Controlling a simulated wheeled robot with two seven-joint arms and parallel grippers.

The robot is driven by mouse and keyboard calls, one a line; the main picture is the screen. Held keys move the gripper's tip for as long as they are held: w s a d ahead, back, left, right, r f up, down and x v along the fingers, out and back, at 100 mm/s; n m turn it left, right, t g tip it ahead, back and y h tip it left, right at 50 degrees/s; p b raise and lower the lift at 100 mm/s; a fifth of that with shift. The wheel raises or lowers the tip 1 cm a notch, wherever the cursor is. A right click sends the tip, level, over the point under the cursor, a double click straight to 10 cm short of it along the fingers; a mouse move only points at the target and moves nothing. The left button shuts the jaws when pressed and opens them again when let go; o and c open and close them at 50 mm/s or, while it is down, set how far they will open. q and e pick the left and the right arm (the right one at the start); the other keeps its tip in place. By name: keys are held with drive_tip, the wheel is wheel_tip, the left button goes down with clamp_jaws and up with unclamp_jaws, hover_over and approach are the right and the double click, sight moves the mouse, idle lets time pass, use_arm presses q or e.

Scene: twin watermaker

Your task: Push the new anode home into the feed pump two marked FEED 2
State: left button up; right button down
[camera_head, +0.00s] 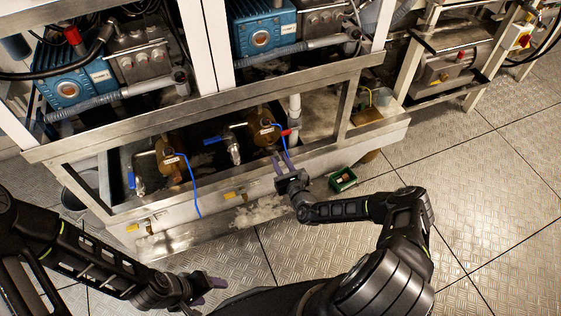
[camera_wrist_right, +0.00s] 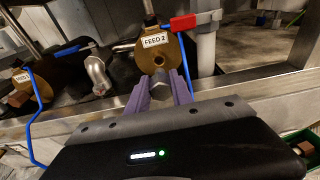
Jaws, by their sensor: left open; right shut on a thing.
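The feed pump marked FEED 2 (camera_wrist_right: 157,50) is a brass round body with a white label and a small round opening low on its face. It also shows in the head view (camera_head: 263,132). My right gripper (camera_wrist_right: 160,78) is shut on a small grey piece, the anode (camera_wrist_right: 160,92), mostly hidden between the purple fingers. The fingertips are just below and in front of the opening; whether the anode touches the pump cannot be told. In the head view the right gripper (camera_head: 282,162) is in front of the frame rail. My left gripper (camera_head: 207,286) is open and empty, low over the floor.
A second brass pump (camera_head: 170,158) with a blue cable stands to the left. A red-handled valve (camera_wrist_right: 195,20) and white pipe are right of FEED 2. A green box (camera_head: 342,179) sits on the floor. The floor at right is clear.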

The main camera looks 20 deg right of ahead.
sight(278, 156)
drive_tip(key=shift+w, duration=0.15)
idle(0.3)
drive_tip(key=shift+w+b, duration=0.45)
drive_tip(key=shift+w, duration=1.05)
drive_tip(key=shift+p, duration=0.65)
idle(0.6)
drive_tip(key=shift+w+d+b, duration=0.1)
drive_tip(key=shift+w+b, duration=0.85)
drive_tip(key=shift+w, duration=1)
drive_tip(key=c, duration=1.1)
unclamp_jaws()
drive_tip(key=shift+o, duration=0.2)
